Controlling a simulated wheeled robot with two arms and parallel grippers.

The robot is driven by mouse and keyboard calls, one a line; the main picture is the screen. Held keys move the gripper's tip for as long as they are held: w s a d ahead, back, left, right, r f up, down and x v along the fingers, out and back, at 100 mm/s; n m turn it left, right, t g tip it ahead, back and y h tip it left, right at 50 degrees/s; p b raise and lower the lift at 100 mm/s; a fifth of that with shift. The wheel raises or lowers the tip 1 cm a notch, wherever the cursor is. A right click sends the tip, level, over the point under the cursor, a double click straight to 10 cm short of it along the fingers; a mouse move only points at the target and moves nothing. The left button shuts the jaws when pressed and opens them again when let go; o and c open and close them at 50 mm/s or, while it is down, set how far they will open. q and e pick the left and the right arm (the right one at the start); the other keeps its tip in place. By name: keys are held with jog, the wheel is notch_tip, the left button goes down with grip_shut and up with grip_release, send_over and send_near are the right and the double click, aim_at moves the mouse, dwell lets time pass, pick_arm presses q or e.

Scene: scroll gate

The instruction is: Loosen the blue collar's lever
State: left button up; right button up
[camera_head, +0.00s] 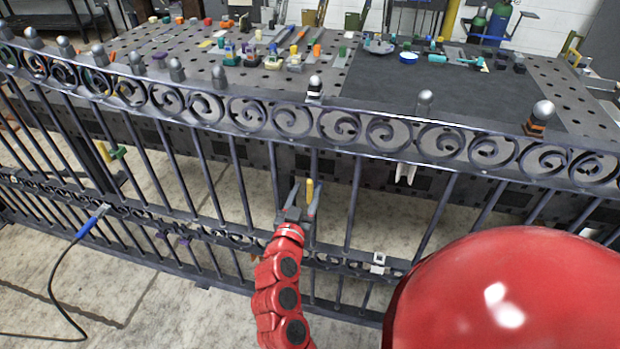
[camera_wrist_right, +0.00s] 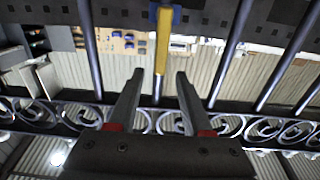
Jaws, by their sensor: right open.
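A yellow lever (camera_wrist_right: 164,45) runs down from a small blue part (camera_wrist_right: 176,14) at the top of the right wrist view. That blue part looks like the collar, partly cut off by the frame edge. The lever also shows in the head view (camera_head: 309,189) beside a gate bar; no blue is clear there. My right gripper (camera_head: 306,199) is at the gate, its fingers pointing up on either side of the lever. In the right wrist view my right gripper (camera_wrist_right: 159,76) is open, with the lever's lower end between or just beyond its fingertips. My left gripper is not in view.
The dark scroll gate (camera_head: 340,128) spans the view, its bars close around my right gripper. A green part with a yellow lever (camera_head: 103,152) and a blue-handled cable clamp (camera_head: 92,222) are at left. White pieces (camera_head: 378,262) sit at right. A cluttered perforated table (camera_head: 190,75) stands behind.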

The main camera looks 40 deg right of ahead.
aim_at(309, 184)
jog(key=shift+p+x, duration=0.35)
jog(key=shift+x, duration=1.6)
grip_shut()
